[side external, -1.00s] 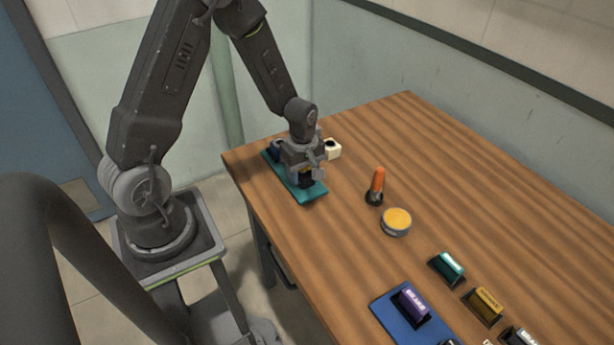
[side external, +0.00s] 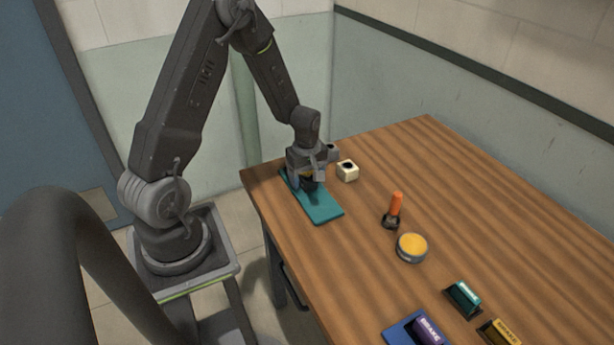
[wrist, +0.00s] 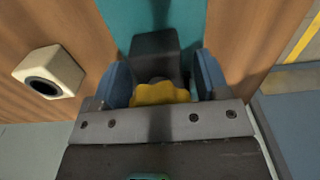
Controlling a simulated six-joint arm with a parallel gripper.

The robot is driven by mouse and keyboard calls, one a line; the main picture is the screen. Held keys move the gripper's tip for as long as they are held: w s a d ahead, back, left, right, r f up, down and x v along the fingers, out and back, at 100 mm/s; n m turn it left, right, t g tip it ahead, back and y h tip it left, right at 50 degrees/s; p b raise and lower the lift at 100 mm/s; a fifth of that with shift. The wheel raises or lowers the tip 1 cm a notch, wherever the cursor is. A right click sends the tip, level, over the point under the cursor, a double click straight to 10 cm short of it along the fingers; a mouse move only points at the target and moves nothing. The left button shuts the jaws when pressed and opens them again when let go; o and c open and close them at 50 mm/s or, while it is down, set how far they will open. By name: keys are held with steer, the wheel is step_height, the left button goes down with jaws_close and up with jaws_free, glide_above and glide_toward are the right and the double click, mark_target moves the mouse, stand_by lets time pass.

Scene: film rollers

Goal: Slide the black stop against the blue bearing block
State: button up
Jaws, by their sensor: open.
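The teal plate (side external: 322,205) lies on the table, and its bare near end shows in the side view. The black stop (wrist: 155,50) sits on the plate in the wrist view, with a yellow knob (wrist: 160,93) beside it. My gripper (side external: 309,181) is low over the plate's far end. In the wrist view, my open gripper (wrist: 163,85) has one finger on each side of the knob. The blue bearing block cannot be made out now; my gripper covers the plate's far end. I cannot tell whether stop and block touch.
A cream block with a dark hole (side external: 347,171) stands close beside my gripper. An orange-handled piece (side external: 394,210) and a yellow round button (side external: 411,247) stand nearer. Labelled blocks, including a teal one (side external: 463,298), lie at the front. The table's back right is clear.

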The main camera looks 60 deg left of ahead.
step_height(320, 180, up, 14)
stand_by(0.6)
steer(key=shift+f, duration=0.1)
steer(key=s+d+r+m+t, duration=0.2)
steer(key=s+d+r+m, duration=0.5)
steer(key=d+m, duration=0.2)
steer(key=s+d+r+m+t, duration=0.3)
steer(key=s+d+r+m, duration=0.4)
steer(key=d+m, duration=0.2)
steer(key=shift+d+t, duration=0.3)
steer(key=shift+d, duration=0.05)
